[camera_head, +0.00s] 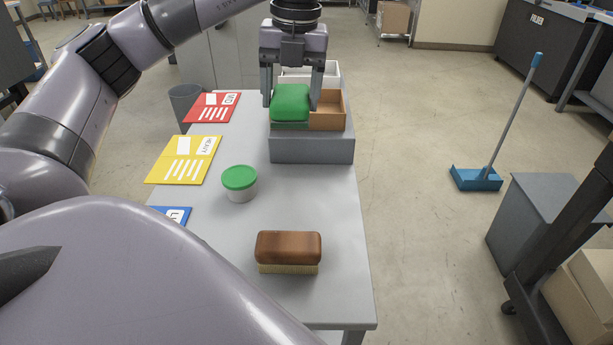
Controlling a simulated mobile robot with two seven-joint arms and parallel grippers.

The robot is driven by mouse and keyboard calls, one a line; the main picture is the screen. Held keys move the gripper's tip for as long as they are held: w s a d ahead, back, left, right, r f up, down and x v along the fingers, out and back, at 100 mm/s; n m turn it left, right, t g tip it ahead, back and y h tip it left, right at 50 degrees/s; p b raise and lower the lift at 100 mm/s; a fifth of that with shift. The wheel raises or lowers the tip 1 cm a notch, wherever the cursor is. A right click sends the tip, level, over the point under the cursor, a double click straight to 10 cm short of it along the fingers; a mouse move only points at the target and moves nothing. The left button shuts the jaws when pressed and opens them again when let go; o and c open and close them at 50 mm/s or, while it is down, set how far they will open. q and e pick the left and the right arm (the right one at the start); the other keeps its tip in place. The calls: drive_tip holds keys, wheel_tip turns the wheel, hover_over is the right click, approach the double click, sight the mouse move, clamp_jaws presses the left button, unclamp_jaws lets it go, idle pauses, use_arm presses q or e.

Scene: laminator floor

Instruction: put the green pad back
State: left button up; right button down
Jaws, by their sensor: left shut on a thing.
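The green pad (290,101) is between the two fingers of my left gripper (291,98), which points straight down and is shut on it. The pad is at the left compartment of a divided holder, above its green front wall (290,126). I cannot tell whether the pad rests on the bottom. The brown compartment (328,121) beside it on the right looks empty, and a white compartment (328,72) is behind. The holder stands on a grey block (312,150) on the table. My right gripper is not in view.
On the grey table (322,205) are a brown block with pale bristles (288,247) and a white tub with a green lid (240,182). Red (212,107), yellow (184,160) and blue (178,214) cards lie along the left edge.

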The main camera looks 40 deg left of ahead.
use_arm(q)
drive_tip(key=f+b, duration=0.1)
drive_tip(key=f, duration=0.2)
drive_tip(key=f+b, duration=0.2)
drive_tip(key=f, duration=0.1)
drive_tip(key=shift+s, duration=0.2)
wheel_tip(320, 180, down, 9)
drive_tip(key=shift+r, duration=0.2)
drive_tip(key=shift+c, duration=0.6)
wheel_tip(320, 180, down, 5)
drive_tip(key=shift+w+f+b, duration=0.1)
drive_tip(key=shift+b, duration=0.25)
drive_tip(key=o, duration=1.3)
drive_tip(key=shift+o, duration=0.2)
